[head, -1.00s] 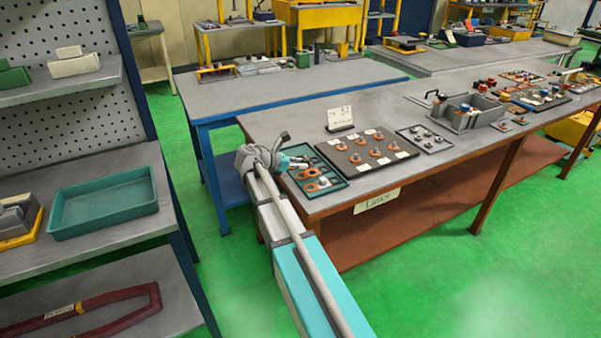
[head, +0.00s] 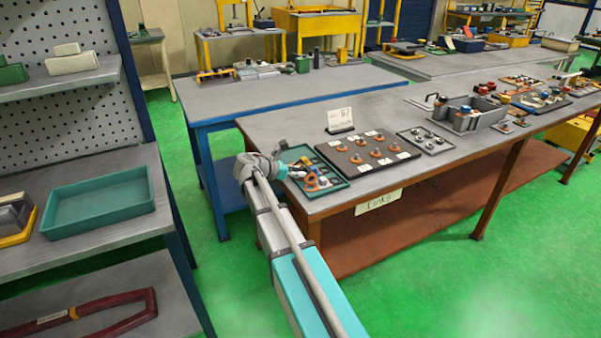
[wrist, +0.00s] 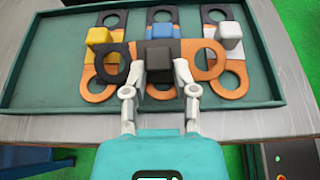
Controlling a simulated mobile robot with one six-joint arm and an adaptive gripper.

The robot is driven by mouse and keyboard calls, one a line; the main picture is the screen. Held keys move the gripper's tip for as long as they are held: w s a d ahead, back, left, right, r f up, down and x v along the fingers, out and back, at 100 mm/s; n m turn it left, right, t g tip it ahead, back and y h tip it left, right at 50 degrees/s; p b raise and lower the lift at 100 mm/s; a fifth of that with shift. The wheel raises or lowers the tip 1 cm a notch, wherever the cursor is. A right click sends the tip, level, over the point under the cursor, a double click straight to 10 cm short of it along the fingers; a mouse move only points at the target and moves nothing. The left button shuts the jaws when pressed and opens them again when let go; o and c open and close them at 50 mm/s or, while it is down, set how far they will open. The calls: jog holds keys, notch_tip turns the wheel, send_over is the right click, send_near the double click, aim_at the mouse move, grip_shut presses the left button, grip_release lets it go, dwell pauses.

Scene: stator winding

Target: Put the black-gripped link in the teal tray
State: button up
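The black-gripped link (wrist: 113,65) has a black ring at its left end, an orange ring at its right end and a black grip block (wrist: 160,54) in the middle. My gripper (wrist: 160,72) has its fingers closed on both sides of that block. In the wrist view the link lies crosswise over the other links; its exact height above them is hard to tell. In the head view my gripper (head: 290,170) is over the left end of the near table, where my wrist partly hides the links. The teal tray (head: 100,227) stands empty on the left shelf.
A dark green tray (wrist: 40,98) under my gripper holds links with yellow (wrist: 98,36), blue (wrist: 161,30) and grey (wrist: 229,36) grips. Right of it are a dark parts board (head: 345,168) and a sign (head: 340,118). Green floor separates table and shelf.

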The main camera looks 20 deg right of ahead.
jog(key=shift+o, duration=1)
jog(key=shift+f, duration=0.2)
jog(key=shift+w, duration=0.1)
jog(key=shift+a, duration=0.1)
jog(key=p+v, duration=0.4)
jog(key=v, duration=0.7)
jog(key=shift+a+r+p, duration=0.25)
jog(key=shift+a+p, duration=0.1)
